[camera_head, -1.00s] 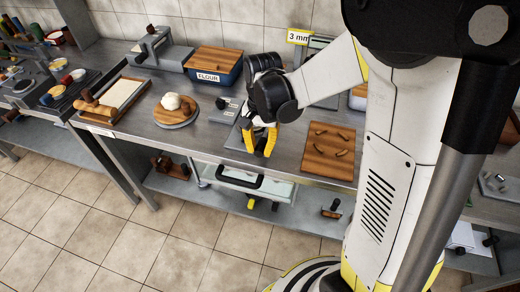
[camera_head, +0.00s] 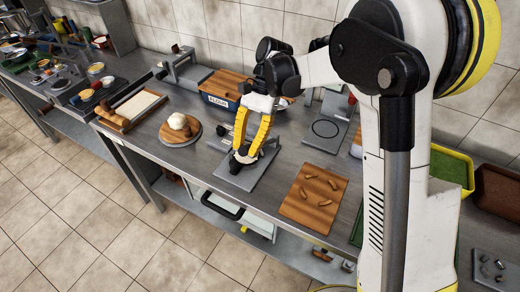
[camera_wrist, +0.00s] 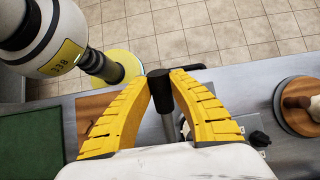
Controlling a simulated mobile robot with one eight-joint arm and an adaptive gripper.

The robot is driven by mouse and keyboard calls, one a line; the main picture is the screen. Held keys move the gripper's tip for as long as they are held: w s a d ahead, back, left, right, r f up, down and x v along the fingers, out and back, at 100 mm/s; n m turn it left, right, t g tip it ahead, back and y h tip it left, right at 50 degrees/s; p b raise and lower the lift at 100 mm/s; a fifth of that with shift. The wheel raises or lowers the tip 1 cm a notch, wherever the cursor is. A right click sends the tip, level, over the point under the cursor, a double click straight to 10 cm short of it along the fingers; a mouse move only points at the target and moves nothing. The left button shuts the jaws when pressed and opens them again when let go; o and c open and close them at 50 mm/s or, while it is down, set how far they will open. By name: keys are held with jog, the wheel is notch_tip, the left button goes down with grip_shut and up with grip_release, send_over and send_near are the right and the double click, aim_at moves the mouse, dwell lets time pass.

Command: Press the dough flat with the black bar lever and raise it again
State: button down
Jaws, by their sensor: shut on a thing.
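The black bar lever (camera_wrist: 160,90) has a black grip on a thin metal rod. It stands between my two yellow fingers in the wrist view, and my gripper (camera_wrist: 162,80) is shut on the grip. In the head view my gripper (camera_head: 242,158) points down over a grey base plate (camera_head: 232,176) on the bench; the fingers hide most of the lever there. A white ball of dough (camera_head: 178,121) sits on a round wooden board (camera_head: 170,135) left of the plate. I cannot see whether any dough lies under the lever.
A board with several small brown pieces (camera_head: 313,196) lies right of the plate. A flour box (camera_head: 222,101) stands behind. A rolling pin tray (camera_head: 130,108) and a grey clamp-like device (camera_head: 187,70) are to the left. The bench's front edge (camera_head: 200,182) is close to the plate.

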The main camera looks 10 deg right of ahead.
dwell(0.4)
jog(key=c, duration=1.2)
grip_release()
jog(key=shift+r, duration=0.15)
notch_tip(320, 180, up, 10)
jog(key=shift+f, duration=0.1)
